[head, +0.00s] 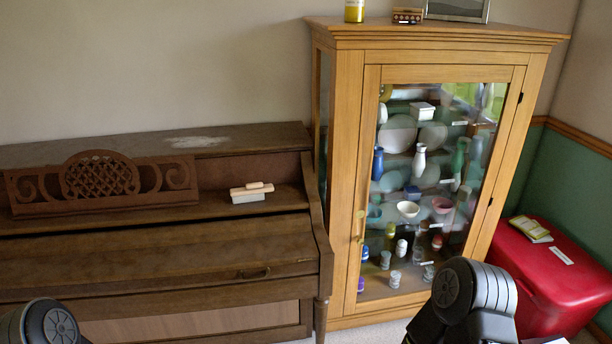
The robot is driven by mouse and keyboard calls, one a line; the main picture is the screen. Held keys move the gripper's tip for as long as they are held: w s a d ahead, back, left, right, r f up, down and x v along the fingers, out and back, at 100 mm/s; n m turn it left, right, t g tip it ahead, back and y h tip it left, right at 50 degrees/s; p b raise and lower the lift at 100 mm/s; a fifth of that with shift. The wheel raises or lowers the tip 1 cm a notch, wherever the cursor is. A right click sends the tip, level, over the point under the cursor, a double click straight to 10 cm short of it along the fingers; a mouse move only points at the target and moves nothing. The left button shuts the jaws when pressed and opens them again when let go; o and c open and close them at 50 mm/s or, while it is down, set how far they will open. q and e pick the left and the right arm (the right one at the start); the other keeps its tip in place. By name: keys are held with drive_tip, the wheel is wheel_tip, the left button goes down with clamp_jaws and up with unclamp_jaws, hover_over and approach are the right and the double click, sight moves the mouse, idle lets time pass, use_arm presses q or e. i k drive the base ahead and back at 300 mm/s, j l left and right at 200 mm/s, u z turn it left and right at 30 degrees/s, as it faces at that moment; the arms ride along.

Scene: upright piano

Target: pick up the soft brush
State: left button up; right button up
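The soft brush (251,192) appears to be the small pale block with a cream handle on top and a whitish lower part. It rests on the ledge of the brown upright piano (160,285), right of the carved music rest, with nothing touching it from above. Parts of my two arms show at the bottom left and bottom right edges. Neither of my grippers is in view, so their state is hidden.
A pale dusty patch (198,141) lies on the piano top. The carved music rest (101,180) stands left of the brush. A wooden glass-door cabinet (345,180) stands close on the piano's right. A red chest (550,280) is at far right.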

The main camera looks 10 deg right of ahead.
sight(254, 193)
drive_tip(key=i+l+z, duration=0.25)
drive_tip(key=i, duration=0.2)
drive_tip(key=i+l+z, duration=0.3)
drive_tip(key=i+j, duration=0.1)
